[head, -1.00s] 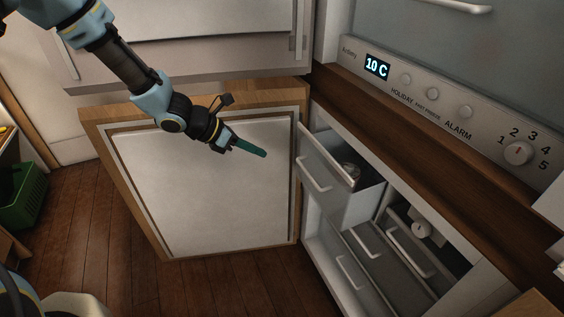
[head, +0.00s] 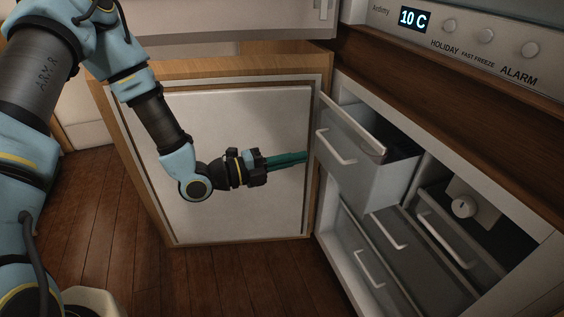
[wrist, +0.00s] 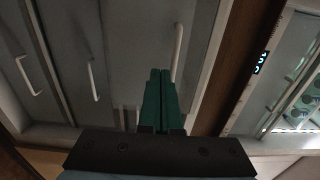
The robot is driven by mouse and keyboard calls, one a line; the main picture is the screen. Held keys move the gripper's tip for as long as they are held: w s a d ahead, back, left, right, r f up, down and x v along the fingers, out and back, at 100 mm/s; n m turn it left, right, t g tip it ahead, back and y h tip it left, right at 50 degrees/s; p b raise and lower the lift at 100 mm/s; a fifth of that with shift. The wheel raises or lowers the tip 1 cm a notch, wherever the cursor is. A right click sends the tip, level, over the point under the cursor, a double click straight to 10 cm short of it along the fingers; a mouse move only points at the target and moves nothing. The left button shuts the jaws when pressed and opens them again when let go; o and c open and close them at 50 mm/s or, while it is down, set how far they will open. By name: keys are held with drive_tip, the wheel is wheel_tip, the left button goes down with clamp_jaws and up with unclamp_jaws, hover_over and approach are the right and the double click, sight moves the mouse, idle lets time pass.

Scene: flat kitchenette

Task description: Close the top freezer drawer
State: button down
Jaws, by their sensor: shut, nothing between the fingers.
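The top freezer drawer (head: 368,176) is pulled out of the freezer at the upper left of its opening. It has a grey front with a white bar handle (head: 337,146), and its inside is partly visible and dark. My gripper (head: 303,158) is shut and empty, its green fingers pointing right toward the drawer front, just left of the handle. In the wrist view the shut fingers (wrist: 161,78) reach toward a grey drawer front, beside a white handle (wrist: 177,52). Whether the fingertips touch the drawer cannot be told.
The freezer door (head: 215,165) stands wide open behind my gripper. Lower drawers (head: 385,257) sit inside the freezer, with a white dial (head: 463,207) at the right. A wooden strip and a control panel reading 10 C (head: 415,19) run above. Wooden floor (head: 110,220) is clear at left.

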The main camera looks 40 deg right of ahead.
sight(337, 149)
drive_tip(key=x, duration=0.8)
drive_tip(key=p+x, duration=0.1)
drive_tip(key=x, duration=1.1)
drive_tip(key=shift+d, duration=0.35)
drive_tip(key=shift+s+d+r, duration=0.1)
drive_tip(key=shift+d+r, duration=0.1)
drive_tip(key=shift+d, duration=0.1)
drive_tip(key=shift+r, duration=0.1)
